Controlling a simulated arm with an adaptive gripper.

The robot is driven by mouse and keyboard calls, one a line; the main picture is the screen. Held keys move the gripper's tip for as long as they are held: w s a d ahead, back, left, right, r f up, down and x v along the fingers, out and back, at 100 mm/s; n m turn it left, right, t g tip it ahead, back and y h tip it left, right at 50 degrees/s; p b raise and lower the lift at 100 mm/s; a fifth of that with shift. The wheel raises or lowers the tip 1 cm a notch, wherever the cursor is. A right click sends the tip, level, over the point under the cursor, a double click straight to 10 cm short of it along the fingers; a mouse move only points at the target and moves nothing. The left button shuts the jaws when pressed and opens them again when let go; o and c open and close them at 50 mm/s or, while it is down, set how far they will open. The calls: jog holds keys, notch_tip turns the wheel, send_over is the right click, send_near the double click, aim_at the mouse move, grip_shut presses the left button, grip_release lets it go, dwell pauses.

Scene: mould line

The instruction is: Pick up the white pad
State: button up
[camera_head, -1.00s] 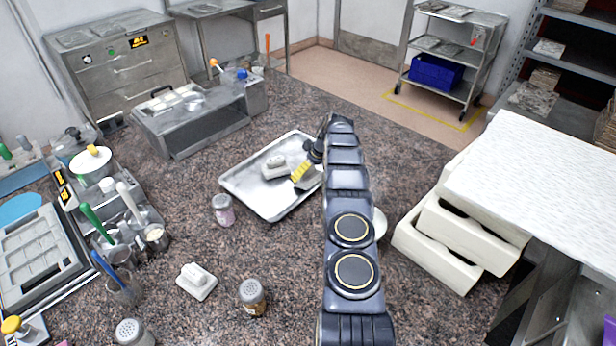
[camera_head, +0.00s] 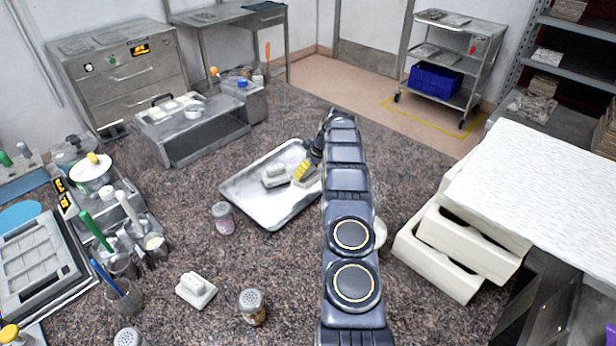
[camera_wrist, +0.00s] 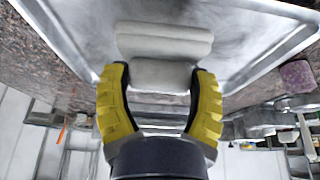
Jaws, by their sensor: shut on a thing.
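My gripper (camera_head: 303,171) is low over the right part of the metal tray (camera_head: 277,221). In the wrist view its yellow fingers (camera_wrist: 160,82) close from both sides on a white pad (camera_wrist: 158,72). In the head view only part of this pad (camera_head: 311,184) shows below the fingers. Whether it touches the tray is unclear. A second white pad (camera_head: 274,178), with a raised grip, lies on the tray to the left; a similar white block (camera_wrist: 164,42) shows just beyond the held one. A third white pad (camera_head: 196,290) lies on the counter near the front.
Cream stacked boxes (camera_head: 440,262) are at the right. Tool holders and a grey mould frame (camera_head: 42,257) crowd the left. The speckled counter around the tray is mostly clear.

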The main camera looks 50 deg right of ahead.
jog(key=s+a+r, duration=0.2)
jog(key=r, duration=0.1)
jog(key=s+a+r, duration=0.1)
jog(key=r, duration=0.1)
jog(key=shift+s+a+r, duration=0.1)
jog(key=shift+s+r, duration=0.05)
jog(key=shift+r, duration=0.05)
jog(key=s+a+r, duration=0.4)
jog(key=s+a, duration=0.2)
jog(key=t, duration=0.3)
send_over(304, 177)
jog(key=s, duration=0.1)
jog(key=f, duration=0.4)
jog(key=shift+a+f, duration=0.3)
jog(key=shift+a, duration=0.1)
jog(key=w+f, duration=0.1)
jog(key=d+f, duration=0.1)
jog(key=f, duration=0.1)
jog(key=w+d+f, duration=0.1)
jog(key=shift+w+d+f, duration=0.15)
jog(key=shift+w+d, duration=0.05)
jog(key=shift+w, duration=0.1)
jog(key=shift+w+d+f, duration=0.25)
jog(key=shift+f, duration=0.15)
jog(key=shift+w+d+f, duration=0.2)
jog(key=shift+f, duration=1.55)
jog(key=shift+f, duration=0.1)
jog(key=o, duration=1.1)
jog(key=shift+f, duration=0.1)
